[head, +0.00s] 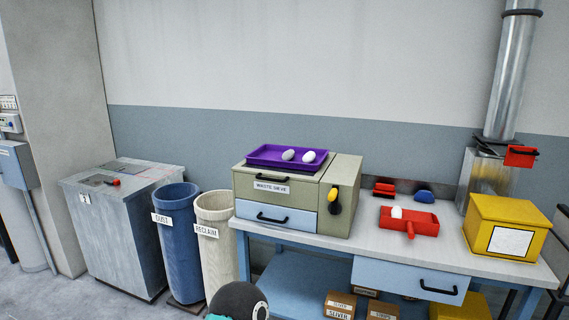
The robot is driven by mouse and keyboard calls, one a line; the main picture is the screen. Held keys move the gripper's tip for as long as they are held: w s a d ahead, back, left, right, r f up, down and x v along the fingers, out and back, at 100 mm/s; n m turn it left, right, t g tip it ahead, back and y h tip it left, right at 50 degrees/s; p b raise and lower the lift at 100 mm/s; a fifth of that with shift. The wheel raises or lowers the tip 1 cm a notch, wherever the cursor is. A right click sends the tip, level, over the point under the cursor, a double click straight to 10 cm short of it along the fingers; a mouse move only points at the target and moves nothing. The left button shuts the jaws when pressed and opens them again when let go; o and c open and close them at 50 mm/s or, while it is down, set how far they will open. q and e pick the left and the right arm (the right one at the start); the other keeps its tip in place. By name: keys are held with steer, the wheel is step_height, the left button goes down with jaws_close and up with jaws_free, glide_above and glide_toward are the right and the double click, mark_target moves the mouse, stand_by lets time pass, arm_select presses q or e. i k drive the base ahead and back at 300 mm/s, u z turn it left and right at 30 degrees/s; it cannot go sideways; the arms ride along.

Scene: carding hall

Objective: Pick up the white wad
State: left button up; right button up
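Two small rounded wads lie in the purple tray (262,162) on top of the waste sieve box. The left one is a greyish white wad (288,155), and the right one is a brighter white wad (308,157). Another white wad (397,212) lies on the red dustpan (425,222) on the bench. Neither of my grippers shows in the head view. A dark rounded part at the bottom edge looks like part of my own arm.
The waste sieve (242,184) has a blue drawer and a yellow-black knob. Yellow box (511,213), red brush (384,189) and blue item (424,196) share the bench (350,250). Bins labelled dust (181,250) and reclaim (218,255) stand left of it.

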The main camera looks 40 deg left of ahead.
mark_target(309, 156)
steer(key=u, duration=2.95)
steer(key=k, duration=0.1)
steer(key=z, duration=1.35)
steer(key=i, duration=1)
steer(key=z, duration=0.1)
